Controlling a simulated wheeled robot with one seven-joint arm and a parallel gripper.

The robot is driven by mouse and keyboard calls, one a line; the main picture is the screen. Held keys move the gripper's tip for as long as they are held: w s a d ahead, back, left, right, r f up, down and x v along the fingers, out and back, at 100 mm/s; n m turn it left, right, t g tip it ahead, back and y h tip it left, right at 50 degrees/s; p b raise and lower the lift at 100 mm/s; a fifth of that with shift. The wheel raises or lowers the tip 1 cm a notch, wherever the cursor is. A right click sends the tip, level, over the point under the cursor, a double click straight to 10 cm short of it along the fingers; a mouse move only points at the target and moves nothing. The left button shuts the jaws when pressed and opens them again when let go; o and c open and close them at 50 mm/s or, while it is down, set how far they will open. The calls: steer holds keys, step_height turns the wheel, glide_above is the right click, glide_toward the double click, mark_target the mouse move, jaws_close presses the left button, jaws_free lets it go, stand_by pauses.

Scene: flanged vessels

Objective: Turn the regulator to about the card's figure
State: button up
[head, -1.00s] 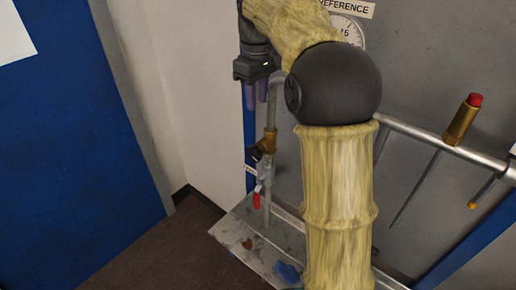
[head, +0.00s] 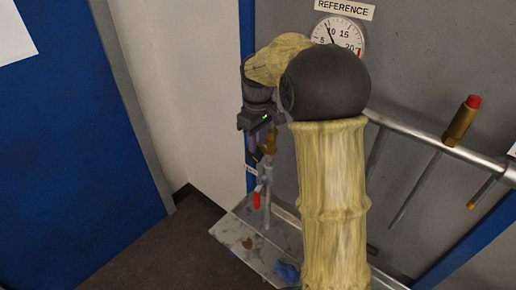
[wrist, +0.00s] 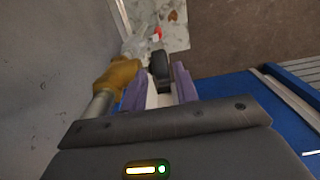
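The regulator is a brass body (wrist: 118,78) on a pipe, with a dark knob (wrist: 160,68) at its side. The brass body also shows in the head view (head: 270,142), partly behind my gripper. My gripper (wrist: 157,80) points down with its two purple fingers apart, one on each side of the knob in the wrist view. I cannot tell whether the pads touch the knob. The round gauge (head: 345,36) under the REFERENCE label (head: 344,9) has its needle pointing up and slightly left, near 10; my arm hides its lower left. I can read no figure on a card.
A red-handled valve (head: 257,200) is lower on the same pipe, above a stained metal tray (head: 240,225). A horizontal pipe (head: 420,132) with a red-capped brass fitting (head: 462,120) runs right. A blue door (head: 70,150) with a white sheet (head: 14,32) stands left.

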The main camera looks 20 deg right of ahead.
mark_target(259, 151)
steer(key=shift+f, duration=1.9)
jaws_close()
steer(key=shift+s+d+f+t+y+b, duration=0.15)
steer(key=shift+f+t+y+b, duration=0.25)
steer(key=shift+b, duration=0.7)
steer(key=shift+r+t+b, duration=0.1)
steer(key=shift+t+b, duration=0.4)
steer(key=shift+b, duration=0.25)
steer(key=shift+r+y, duration=0.15)
steer(key=shift+y, duration=0.15)
